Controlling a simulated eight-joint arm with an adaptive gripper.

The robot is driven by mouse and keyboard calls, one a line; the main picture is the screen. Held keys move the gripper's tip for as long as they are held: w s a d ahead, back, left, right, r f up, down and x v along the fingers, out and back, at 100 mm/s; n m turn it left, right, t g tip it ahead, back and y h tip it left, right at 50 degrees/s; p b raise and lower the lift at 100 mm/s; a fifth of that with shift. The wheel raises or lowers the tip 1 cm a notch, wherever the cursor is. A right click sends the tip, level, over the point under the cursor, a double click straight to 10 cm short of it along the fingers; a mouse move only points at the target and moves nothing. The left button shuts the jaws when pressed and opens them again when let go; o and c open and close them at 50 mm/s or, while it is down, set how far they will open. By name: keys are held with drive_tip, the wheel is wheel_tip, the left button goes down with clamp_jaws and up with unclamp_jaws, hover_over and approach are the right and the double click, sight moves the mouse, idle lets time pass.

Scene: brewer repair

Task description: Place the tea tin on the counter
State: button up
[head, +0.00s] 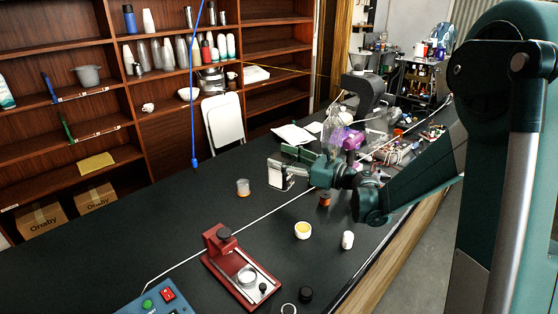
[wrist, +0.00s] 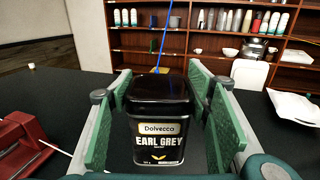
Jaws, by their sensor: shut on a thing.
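The tea tin (wrist: 158,135) is a black square tin with a dark lid and an "Earl Grey" label, upright between the green finger pads in the wrist view. My gripper (wrist: 160,84) is shut on it, one finger on each side. In the head view my gripper (head: 290,163) is over the far middle part of the black counter (head: 215,225); the tin shows there only small and partly covered by the fingers. I cannot tell whether the tin's base touches the counter.
White papers (head: 293,135) lie behind my gripper. The counter's left middle is clear.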

idle(0.3)
drive_tip(key=s+a+n+g+y, duration=0.1)
drive_tip(key=s+a+n+g, duration=0.1)
drive_tip(key=a, duration=1.1)
drive_tip(key=s+a+n+g, duration=0.2)
drive_tip(key=s+a+g, duration=0.2)
drive_tip(key=a, duration=1)
drive_tip(key=s+a+n+g+y, duration=0.1)
drive_tip(key=s+a+n+g, duration=0.1)
drive_tip(key=a, duration=1.2)
drive_tip(key=shift+s+a+r+g+y, duration=0.25)
drive_tip(key=shift+s+g, duration=0.35)
drive_tip(key=shift+s, duration=0.55)
drive_tip(key=shift+f, duration=0.2)
wheel_tip(320, 180, down, 6)
drive_tip(key=b, duration=0.1)
drive_tip(key=shift+f+b, duration=0.55)
drive_tip(key=shift+f, duration=1.35)
drive_tip(key=shift+f, duration=0.15)
